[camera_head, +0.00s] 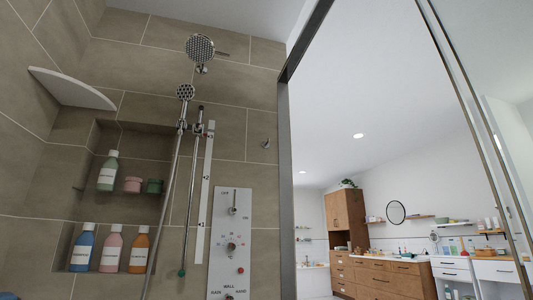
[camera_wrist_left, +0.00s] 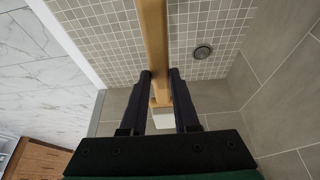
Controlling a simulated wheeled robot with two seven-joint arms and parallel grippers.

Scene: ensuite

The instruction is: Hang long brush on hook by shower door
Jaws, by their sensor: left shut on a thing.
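In the left wrist view my left gripper (camera_wrist_left: 160,74) is shut on the long wooden handle of the brush (camera_wrist_left: 153,30). The handle runs from the top edge of the picture down between the two fingers; the brush's head cannot be made out. In the head view a small metal hook (camera_head: 265,144) is on the tiled wall, left of the dark frame of the shower door (camera_head: 286,190). The hook is bare. Neither gripper nor the brush shows clearly in the head view.
A control panel (camera_head: 232,245) with knobs is below the hook. A rail with a hand shower (camera_head: 185,92) stands left of it. A wall niche holds several bottles (camera_head: 112,250). A corner shelf (camera_head: 72,88) juts out upper left. The wrist view shows the tiled shower floor (camera_wrist_left: 110,40) and drain (camera_wrist_left: 202,52).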

